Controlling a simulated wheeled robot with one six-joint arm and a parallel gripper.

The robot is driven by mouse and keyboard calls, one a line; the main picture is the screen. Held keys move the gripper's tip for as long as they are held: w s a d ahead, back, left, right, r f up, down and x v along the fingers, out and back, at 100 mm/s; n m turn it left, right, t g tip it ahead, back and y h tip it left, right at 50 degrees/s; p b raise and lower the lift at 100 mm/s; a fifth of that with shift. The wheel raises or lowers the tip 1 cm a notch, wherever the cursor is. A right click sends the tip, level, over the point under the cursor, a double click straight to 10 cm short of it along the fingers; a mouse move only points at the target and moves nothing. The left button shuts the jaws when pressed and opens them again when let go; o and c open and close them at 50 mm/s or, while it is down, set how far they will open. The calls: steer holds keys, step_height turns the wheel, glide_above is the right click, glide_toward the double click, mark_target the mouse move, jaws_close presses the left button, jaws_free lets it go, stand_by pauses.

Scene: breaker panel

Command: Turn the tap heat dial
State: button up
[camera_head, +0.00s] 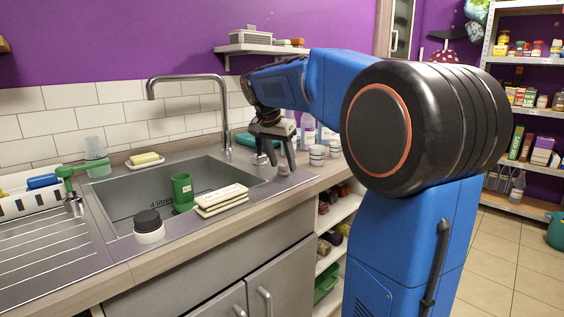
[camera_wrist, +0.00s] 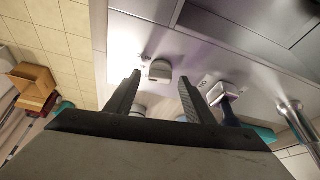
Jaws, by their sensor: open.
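The steel tap (camera_head: 222,115) rises behind the sink (camera_head: 140,190) in the head view, and part of it shows at the right of the wrist view (camera_wrist: 295,115). A small grey knob (camera_head: 283,170) stands on the steel top right of the sink. In the wrist view this knob (camera_wrist: 160,70) appears between the fingertips. A second grey fitting (camera_wrist: 222,92) with small marks beside it lies nearer the tap. I cannot tell which is the heat dial. My gripper (camera_head: 277,165) is open and points down; its fingers (camera_wrist: 159,78) appear either side of the first knob, contact unclear.
White tubs (camera_head: 316,155) and bottles stand right of the gripper. A wall shelf (camera_head: 260,49) hangs above.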

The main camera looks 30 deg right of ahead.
steer(key=c, duration=1)
steer(key=shift+c, duration=0.2)
steer(key=shift+n, duration=0.3)
steer(key=n+t, duration=0.1)
steer(key=n, duration=0.2)
steer(key=shift+s+d+y, duration=0.15)
steer(key=shift+y, duration=0.25)
steer(key=n+t+y, duration=0.1)
steer(key=n, duration=0.3)
steer(key=shift+d+n, duration=0.15)
steer(key=shift+n, duration=0.25)
steer(key=n+t+y, duration=0.1)
steer(key=n+y, duration=0.1)
steer(key=n, duration=0.2)
steer(key=shift+d, duration=0.15)
steer(key=shift+f+n+y, duration=0.1)
steer(key=shift+n+y, duration=0.5)
steer(key=shift+n, duration=1.1)
